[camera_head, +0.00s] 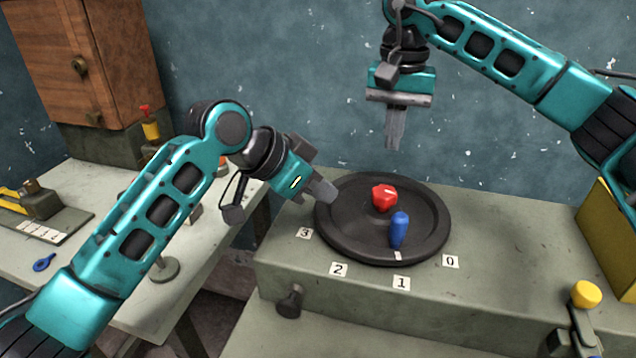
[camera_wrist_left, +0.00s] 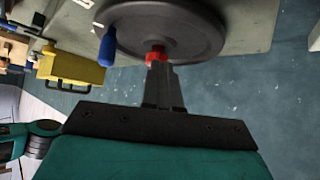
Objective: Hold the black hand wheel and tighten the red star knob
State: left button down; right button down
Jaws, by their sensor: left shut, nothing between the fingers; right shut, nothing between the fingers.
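The black hand wheel (camera_head: 340,235) lies flat on the grey-green bench, with a blue handle (camera_head: 398,230) standing near its front rim. A white mark on the wheel's front rim is near the label 1. The red star knob (camera_head: 383,197) sits at the wheel's middle. My left gripper (camera_head: 325,192) is shut and empty at the wheel's left rim; I cannot tell if it touches. In the left wrist view its fingers (camera_wrist_left: 160,85) point at the wheel (camera_wrist_left: 190,30) and partly cover the knob (camera_wrist_left: 155,55). My right gripper (camera_head: 395,145) is shut and empty, pointing down above the knob.
Labels 3, 2, 1 and 0 surround the wheel's front on the bench (camera_head: 330,310). A yellow knob on a lever (camera_head: 586,294) stands at the front right, and a yellow box (camera_head: 605,240) at the right. A second table (camera_head: 110,290) with tools is at the left.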

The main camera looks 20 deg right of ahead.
aim_at(332, 229)
pick_arm(q)
jog(key=shift+f, duration=2.7)
jog(key=shift+a+f+b, duration=0.1)
jog(key=shift+f+b, duration=0.2)
jog(key=shift+f, duration=0.55)
pick_arm(e)
jog(key=shift+f, duration=0.2)
